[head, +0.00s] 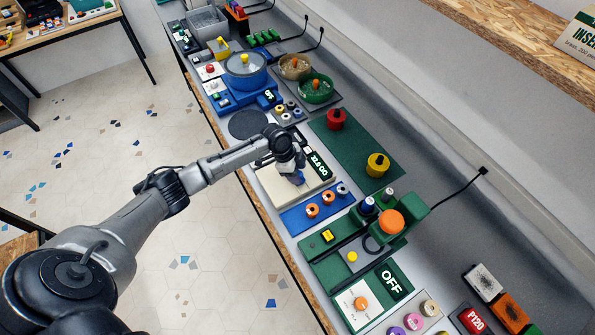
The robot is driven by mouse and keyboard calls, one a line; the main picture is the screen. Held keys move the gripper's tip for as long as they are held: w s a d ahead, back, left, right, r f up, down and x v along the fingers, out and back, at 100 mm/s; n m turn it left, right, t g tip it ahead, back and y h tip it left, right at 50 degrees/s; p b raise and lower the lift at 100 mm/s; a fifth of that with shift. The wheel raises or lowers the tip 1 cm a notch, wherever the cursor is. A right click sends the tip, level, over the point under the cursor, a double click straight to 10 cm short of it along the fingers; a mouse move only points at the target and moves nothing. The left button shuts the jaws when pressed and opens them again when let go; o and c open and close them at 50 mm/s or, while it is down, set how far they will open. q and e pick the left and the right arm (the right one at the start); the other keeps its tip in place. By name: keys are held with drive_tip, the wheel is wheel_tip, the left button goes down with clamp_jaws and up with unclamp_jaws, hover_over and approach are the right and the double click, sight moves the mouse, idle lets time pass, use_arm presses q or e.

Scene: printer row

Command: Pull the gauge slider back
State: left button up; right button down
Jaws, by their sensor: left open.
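My left gripper (296,176) is open above a cream plate (276,193) that has a black digital display (320,165) at its edge. A small blue piece shows at the fingertips; I cannot tell if it touches them. In front is a green device (330,270) with a long dark track, a yellow knob (352,257), a yellow button and a large orange knob (391,222). I cannot tell for sure which part is the gauge slider. My right gripper is not in view.
A green mat (352,150) holds a red and a yellow weight-like piece. A blue pot (245,70) stands farther back. A panel marked OFF (391,281) is nearer.

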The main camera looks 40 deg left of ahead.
use_arm(q)
drive_tip(key=shift+f, duration=0.1)
clamp_jaws()
idle(0.6)
